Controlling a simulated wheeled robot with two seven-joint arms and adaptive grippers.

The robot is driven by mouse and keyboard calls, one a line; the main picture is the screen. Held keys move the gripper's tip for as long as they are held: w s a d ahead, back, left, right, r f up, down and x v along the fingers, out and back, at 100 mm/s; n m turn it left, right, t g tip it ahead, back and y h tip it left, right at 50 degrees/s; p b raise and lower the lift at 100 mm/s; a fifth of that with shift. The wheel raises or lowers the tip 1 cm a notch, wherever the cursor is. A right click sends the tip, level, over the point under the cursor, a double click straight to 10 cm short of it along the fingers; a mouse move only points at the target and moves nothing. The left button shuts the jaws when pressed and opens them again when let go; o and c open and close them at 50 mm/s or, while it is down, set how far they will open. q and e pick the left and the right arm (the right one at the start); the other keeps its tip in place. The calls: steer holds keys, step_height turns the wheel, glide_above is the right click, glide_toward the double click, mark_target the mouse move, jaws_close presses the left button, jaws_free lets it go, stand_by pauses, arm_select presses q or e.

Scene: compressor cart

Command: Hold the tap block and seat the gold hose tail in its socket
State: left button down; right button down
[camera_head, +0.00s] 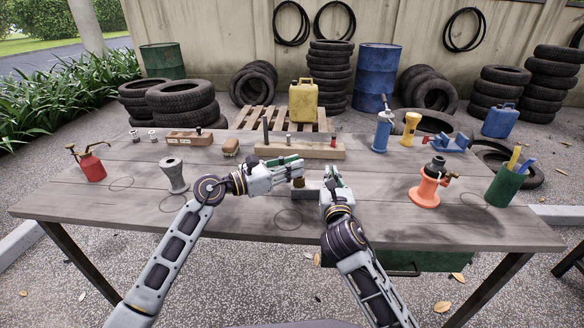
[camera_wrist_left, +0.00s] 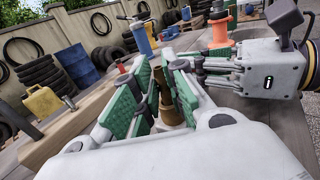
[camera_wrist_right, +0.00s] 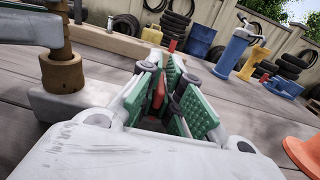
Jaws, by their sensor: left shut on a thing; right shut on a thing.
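The grey tap block (camera_head: 309,194) sits on the table's middle, its brown round socket (camera_wrist_right: 62,73) facing up. My right gripper (camera_head: 335,178) is shut at the block's right end. A red part (camera_wrist_right: 158,92) shows between its pads in the right wrist view; the pads hide most of the grip. My left gripper (camera_head: 298,168) reaches in from the left and is shut on the gold hose tail (camera_wrist_left: 165,84). The tail is upright above the socket, its lower end meeting the socket's top in the right wrist view (camera_wrist_right: 56,32). I cannot tell how deep it sits.
A wooden rack (camera_head: 325,152) lies behind the grippers. An orange stand (camera_head: 426,187) and a green pen cup (camera_head: 505,186) are right. The table's front is mostly clear.

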arm_select(q)
steer(key=shift+f, duration=0.1)
steer(key=c, duration=1.5)
jaws_free()
steer(key=shift+o, duration=0.2)
steer(key=v, duration=1.2)
arm_select(e)
steer(key=c, duration=1.5)
jaws_free()
steer(key=shift+s, duration=0.15)
